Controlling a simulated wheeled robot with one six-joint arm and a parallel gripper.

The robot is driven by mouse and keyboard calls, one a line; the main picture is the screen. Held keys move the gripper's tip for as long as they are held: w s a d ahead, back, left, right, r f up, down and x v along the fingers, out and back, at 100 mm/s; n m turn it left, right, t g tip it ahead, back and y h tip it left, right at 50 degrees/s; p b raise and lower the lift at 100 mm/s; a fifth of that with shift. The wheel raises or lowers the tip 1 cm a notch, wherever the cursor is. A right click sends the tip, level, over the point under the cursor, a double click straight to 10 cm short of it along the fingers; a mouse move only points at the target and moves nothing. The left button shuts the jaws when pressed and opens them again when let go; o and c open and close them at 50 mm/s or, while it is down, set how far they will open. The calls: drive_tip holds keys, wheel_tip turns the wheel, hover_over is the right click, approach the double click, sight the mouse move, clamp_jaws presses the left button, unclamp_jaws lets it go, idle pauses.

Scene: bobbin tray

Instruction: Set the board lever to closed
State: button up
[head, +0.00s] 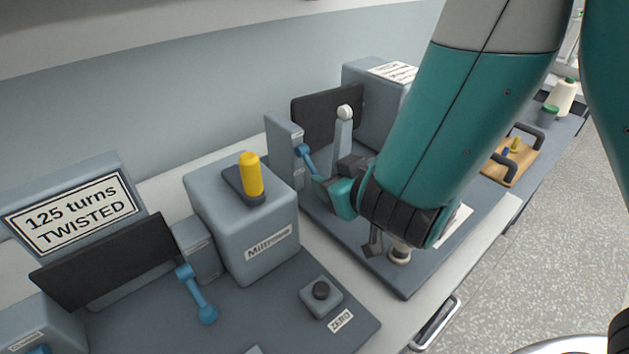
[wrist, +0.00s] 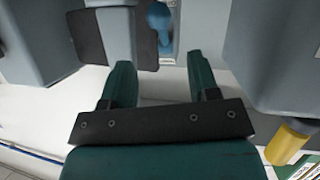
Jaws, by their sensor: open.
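A blue lever (head: 306,157) hangs from a grey block (head: 284,143) beside a dark board (head: 325,118) on the middle station. My gripper (head: 328,192) is close to this lever's lower end, partly hidden behind my own arm. In the wrist view my gripper (wrist: 160,66) is open and empty. A blue lever end (wrist: 160,17) shows ahead of the gap between the fingertips, apart from them. A second blue lever (head: 197,294) slants down from a grey block at the left station. No label shows which lever is the board lever.
A grey box (head: 245,220) with a yellow handle (head: 252,175) stands left of my gripper. A grey post with a white knob (head: 345,113) rises just behind it. A wooden tray (head: 510,161) lies at the right.

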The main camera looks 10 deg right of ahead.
sight(316, 170)
drive_tip(key=p+x, duration=0.2)
drive_tip(key=x, duration=0.1)
drive_tip(key=f+p+x, duration=0.1)
drive_tip(key=x, duration=0.2)
drive_tip(key=shift+w+p, duration=0.15)
drive_tip(key=shift+p, duration=0.25)
drive_tip(key=shift+w+a+f, duration=0.25)
drive_tip(key=shift+w+f, duration=0.2)
clamp_jaws()
drive_tip(key=shift+r+p, duration=0.1)
drive_tip(key=shift+p, duration=0.3)
